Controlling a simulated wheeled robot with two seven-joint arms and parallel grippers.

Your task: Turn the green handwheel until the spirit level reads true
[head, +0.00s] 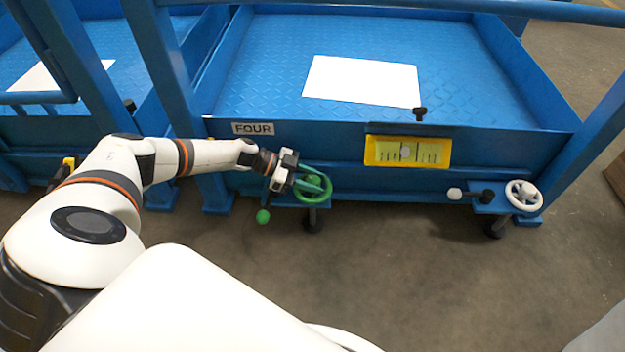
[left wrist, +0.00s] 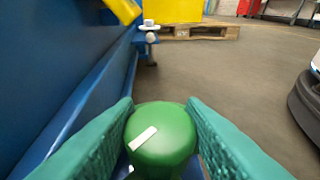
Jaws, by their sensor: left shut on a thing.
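The green handwheel (head: 326,190) is on the front of the blue platform, below the FOUR label. My left gripper (head: 309,184) is at the handwheel and partly covers it. In the left wrist view, its teal fingers (left wrist: 162,140) are closed on both sides of a rounded green knob (left wrist: 165,130) with a white mark, which appears to belong to the handwheel. The yellow spirit level (head: 371,151) is on the platform front, to the right. Its pale bubble (head: 405,152) is near the middle of the scale; the exact offset is too small to tell. My right gripper is out of view.
A white sheet (head: 360,80) lies on the blue deck. The floor in front is clear.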

